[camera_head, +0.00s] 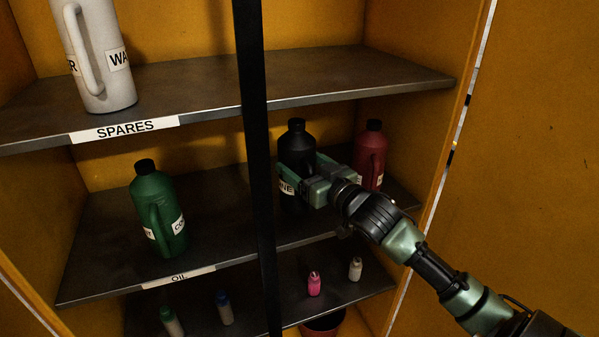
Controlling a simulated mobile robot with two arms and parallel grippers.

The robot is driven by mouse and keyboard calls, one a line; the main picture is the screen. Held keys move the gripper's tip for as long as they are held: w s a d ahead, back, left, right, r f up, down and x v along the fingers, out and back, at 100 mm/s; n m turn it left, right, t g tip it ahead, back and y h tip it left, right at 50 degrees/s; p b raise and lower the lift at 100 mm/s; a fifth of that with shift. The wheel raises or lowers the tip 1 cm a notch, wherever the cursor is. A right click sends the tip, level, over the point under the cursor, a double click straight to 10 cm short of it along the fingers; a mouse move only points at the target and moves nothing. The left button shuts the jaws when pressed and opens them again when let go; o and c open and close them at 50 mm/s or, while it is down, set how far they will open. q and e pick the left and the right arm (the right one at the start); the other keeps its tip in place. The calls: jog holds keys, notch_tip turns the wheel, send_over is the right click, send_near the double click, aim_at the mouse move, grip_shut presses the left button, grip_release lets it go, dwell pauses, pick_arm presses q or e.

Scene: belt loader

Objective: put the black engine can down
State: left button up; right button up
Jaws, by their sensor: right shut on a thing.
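The black engine can (296,151) is upright at the middle shelf (217,228), right of the black post. Its label is partly covered by my gripper, and I cannot tell whether its base touches the shelf. My right gripper (305,187) is shut on the can, reaching in from the right. My left gripper does not show.
A green can (165,215) stands on the middle shelf at left, and a red can (373,148) stands close right of my gripper. A black post (256,130) crosses in front. A white jug (95,50) stands on the SPARES shelf (190,96). Small bottles (314,284) stand below.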

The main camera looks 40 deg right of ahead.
aim_at(300, 174)
jog(key=shift+w, duration=0.3)
notch_tip(300, 174, down, 3)
jog(key=shift+p, duration=0.3)
jog(key=shift+f, duration=0.25)
jog(key=shift+a, duration=0.1)
jog(key=shift+f, duration=0.15)
jog(key=o, duration=1.4)
jog(key=shift+o, duration=0.2)
